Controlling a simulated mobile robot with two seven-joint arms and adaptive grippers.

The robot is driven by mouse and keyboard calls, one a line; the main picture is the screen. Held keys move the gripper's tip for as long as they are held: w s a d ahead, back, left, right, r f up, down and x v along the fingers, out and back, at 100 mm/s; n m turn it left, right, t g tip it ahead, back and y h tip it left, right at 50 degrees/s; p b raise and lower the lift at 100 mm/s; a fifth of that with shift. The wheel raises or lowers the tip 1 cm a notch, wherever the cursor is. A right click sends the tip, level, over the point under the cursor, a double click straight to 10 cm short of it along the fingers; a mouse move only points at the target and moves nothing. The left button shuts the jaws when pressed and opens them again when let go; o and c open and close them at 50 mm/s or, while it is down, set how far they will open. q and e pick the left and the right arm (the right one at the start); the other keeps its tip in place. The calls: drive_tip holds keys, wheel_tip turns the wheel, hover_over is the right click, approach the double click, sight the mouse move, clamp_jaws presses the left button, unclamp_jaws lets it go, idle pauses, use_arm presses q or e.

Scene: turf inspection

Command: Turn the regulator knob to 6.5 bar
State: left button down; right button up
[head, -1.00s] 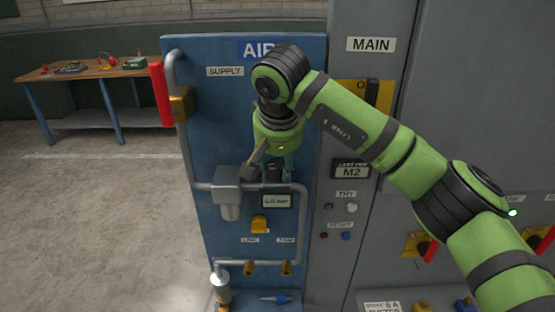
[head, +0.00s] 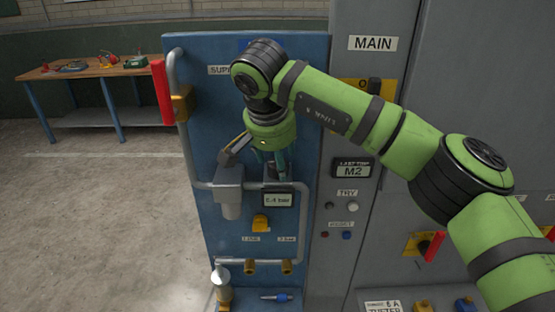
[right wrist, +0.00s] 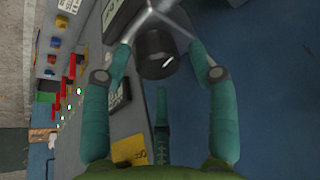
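The regulator knob (right wrist: 155,54) is a black cylinder in the right wrist view. In the head view it is mostly hidden behind my right gripper, above the pressure display (head: 278,199), which seems to read 6.4 bar. My right gripper (head: 272,166) points down over the knob from above. In the right wrist view its teal fingers (right wrist: 160,60) stand on either side of the knob, with a visible gap on each side, so it looks open. My left gripper is in neither view.
The blue air panel (head: 215,130) carries grey pipes, a grey filter body (head: 229,194) left of the display and a yellow valve (head: 261,222) below it. A red handle (head: 161,92) juts out at the panel's left edge. The grey MAIN cabinet (head: 345,235) stands to the right.

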drive_tip(key=shift+w+f, duration=0.15)
drive_tip(key=shift+f, duration=0.05)
drive_tip(key=shift+r, duration=0.1)
drive_tip(key=shift+s+r, duration=0.25)
drive_tip(key=shift+r, duration=0.1)
drive_tip(key=v, duration=1.1)
drive_tip(key=shift+w+a, duration=0.1)
